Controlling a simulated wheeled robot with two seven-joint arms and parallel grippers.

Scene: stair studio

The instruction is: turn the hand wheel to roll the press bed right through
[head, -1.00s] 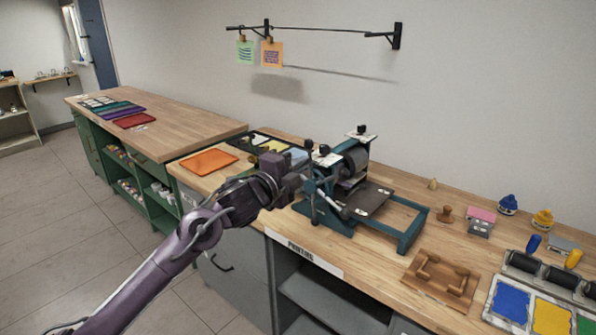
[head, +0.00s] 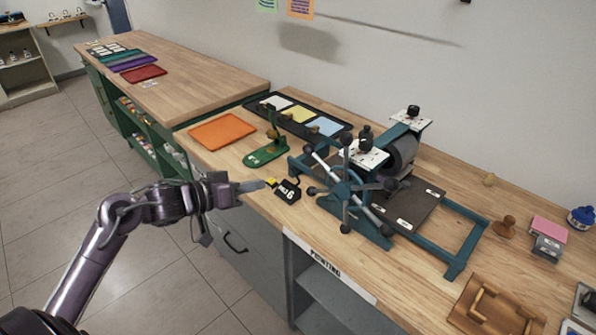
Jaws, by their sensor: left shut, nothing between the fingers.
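The teal press (head: 463,255) stands on the wooden bench at centre right. Its hand wheel (head: 346,188), with several spokes ending in dark knobs, faces me on the press's near side. The dark press bed (head: 408,204) lies on the rails, mostly to the right of the grey roller (head: 404,154). My left gripper (head: 262,186) is shut and empty. It points right, left of the wheel and apart from it, by the bench's front edge. The bed's part behind the wheel and under the roller is hidden. My right gripper is out of view.
A small black block with white marks (head: 288,191) sits between my left gripper and the wheel. A green hand tool (head: 265,155), an orange tray (head: 222,131) and a black tray of coloured pads (head: 342,129) lie behind. A wooden board with handles (head: 498,306) is at front right.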

